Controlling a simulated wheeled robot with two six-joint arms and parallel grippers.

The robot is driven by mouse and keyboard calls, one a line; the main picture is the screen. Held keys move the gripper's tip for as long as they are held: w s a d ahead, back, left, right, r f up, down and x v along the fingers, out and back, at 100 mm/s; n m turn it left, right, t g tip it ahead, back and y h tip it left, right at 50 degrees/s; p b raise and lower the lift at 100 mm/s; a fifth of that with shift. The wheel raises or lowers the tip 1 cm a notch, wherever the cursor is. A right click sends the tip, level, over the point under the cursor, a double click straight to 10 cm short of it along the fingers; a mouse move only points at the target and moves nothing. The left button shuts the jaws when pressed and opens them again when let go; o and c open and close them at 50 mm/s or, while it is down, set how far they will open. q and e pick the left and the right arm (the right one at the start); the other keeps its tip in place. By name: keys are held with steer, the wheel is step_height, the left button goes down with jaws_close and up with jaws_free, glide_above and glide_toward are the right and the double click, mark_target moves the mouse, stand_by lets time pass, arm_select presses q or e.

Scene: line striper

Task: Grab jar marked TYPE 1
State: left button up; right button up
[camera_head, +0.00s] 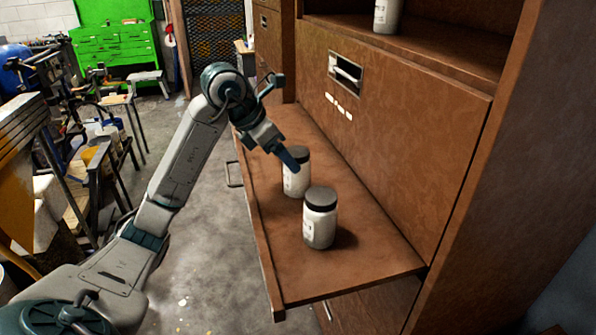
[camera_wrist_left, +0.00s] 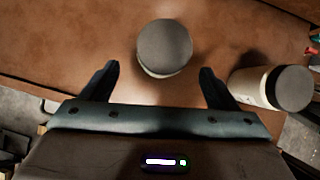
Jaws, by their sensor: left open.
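Two white jars with dark lids stand upright on a pulled-out brown shelf (camera_head: 365,225). The nearer jar (camera_head: 320,222) stands toward the front; the farther jar (camera_head: 296,180) is behind it to the left. The lettering on their labels is too small to read. My left gripper (camera_head: 283,160) is over the farther jar, partly covering it. In the left wrist view, a jar lid (camera_wrist_left: 165,47) lies ahead between the two open fingers (camera_wrist_left: 160,85), with the other jar (camera_wrist_left: 270,88) outside the right finger. My right gripper is not in view.
A third white jar (camera_head: 388,14) stands in the upper cabinet opening. The brown cabinet front (camera_head: 400,110) rises right behind the shelf. The floor (camera_head: 205,250) to the left is open, with cluttered racks beyond and a green tool cabinet (camera_head: 115,40) at the back.

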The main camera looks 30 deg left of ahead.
arm_select(q)
steer(key=shift+w+d+f, duration=0.25)
steer(key=shift+w+f, duration=0.05)
steer(key=shift+f, duration=0.25)
steer(key=p+x, duration=0.2)
steer(key=x, duration=0.2)
steer(key=shift+w+d, duration=0.2)
steer(key=shift+d, duration=0.05)
steer(key=shift+w+f, duration=0.15)
steer(key=shift+f, duration=0.2)
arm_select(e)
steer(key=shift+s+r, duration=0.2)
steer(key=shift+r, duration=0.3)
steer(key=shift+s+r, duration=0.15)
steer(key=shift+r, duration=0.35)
arm_select(q)
steer(key=shift+c, duration=0.4)
steer(key=c, duration=1.1)
steer(key=shift+c, duration=1)
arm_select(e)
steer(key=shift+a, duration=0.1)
arm_select(q)
steer(key=shift+r, duration=0.1)
